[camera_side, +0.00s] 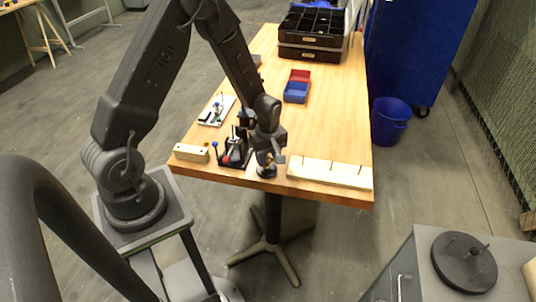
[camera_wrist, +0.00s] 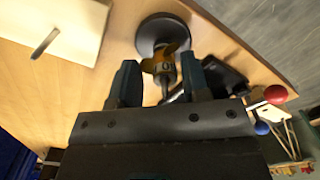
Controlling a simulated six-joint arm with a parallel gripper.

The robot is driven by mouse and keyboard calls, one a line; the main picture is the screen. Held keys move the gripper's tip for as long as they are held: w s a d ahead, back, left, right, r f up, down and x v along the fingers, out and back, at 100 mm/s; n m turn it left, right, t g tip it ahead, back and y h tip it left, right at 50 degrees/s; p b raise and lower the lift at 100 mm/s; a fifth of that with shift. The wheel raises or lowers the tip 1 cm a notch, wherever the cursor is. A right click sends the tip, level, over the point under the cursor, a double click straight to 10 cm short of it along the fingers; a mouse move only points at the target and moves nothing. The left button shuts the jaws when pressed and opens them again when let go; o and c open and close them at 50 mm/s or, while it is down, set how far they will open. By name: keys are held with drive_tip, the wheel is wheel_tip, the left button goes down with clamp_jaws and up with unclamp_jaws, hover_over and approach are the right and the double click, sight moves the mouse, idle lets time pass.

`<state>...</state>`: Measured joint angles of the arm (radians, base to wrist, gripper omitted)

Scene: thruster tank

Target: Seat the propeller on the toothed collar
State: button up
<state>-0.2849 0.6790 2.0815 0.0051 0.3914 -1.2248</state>
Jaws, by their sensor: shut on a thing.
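My gripper (camera_wrist: 158,72) is shut on the propeller (camera_wrist: 172,50), an orange-brown bladed piece between the fingertips in the wrist view. A small pale hub or cylinder with dark marks shows at the propeller's middle. Beyond it is a black round base (camera_wrist: 150,28) on the table. In the side view my gripper (camera_side: 268,148) points down above this round base (camera_side: 266,171) at the near table edge. The toothed collar cannot be made out; the propeller and fingers hide that area. I cannot tell whether the propeller touches anything below it.
A black fixture with a red ball knob (camera_wrist: 275,94) stands close beside the round base. A pale slotted board (camera_side: 330,172) lies to the right, a wooden block (camera_side: 191,153) to the left. Red and blue bins (camera_side: 297,86) stand farther back. The right middle of the table is clear.

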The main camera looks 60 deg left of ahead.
drive_tip(key=shift+f, duration=0.35)
idle(0.3)
drive_tip(key=o, duration=1)
wheel_tip(320, 180, up, 18)
drive_tip(key=shift+f, duration=0.1)
idle(0.4)
idle(0.5)
drive_tip(key=s+d+r+m+t, duration=0.2)
drive_tip(key=s+d+r+m, duration=0.1)
drive_tip(key=s+r+m, duration=0.1)
drive_tip(key=s+d+r+m+t, duration=0.2)
drive_tip(key=s+d+r+m, duration=0.2)
drive_tip(key=s+m, duration=0.2)
drive_tip(key=s+d+r+m+t, duration=0.1)
drive_tip(key=s+d+r+m, duration=0.2)
drive_tip(key=s+m, duration=0.3)
drive_tip(key=shift+s+d+r+m+t, duration=0.1)
drive_tip(key=shift+d+r+m+t, duration=0.15)
drive_tip(key=shift+r, duration=0.2)
drive_tip(key=shift+d+r+m+t, duration=0.1)
drive_tip(key=shift+r+m+t, duration=0.05)
drive_tip(key=shift+r+m, duration=0.25)
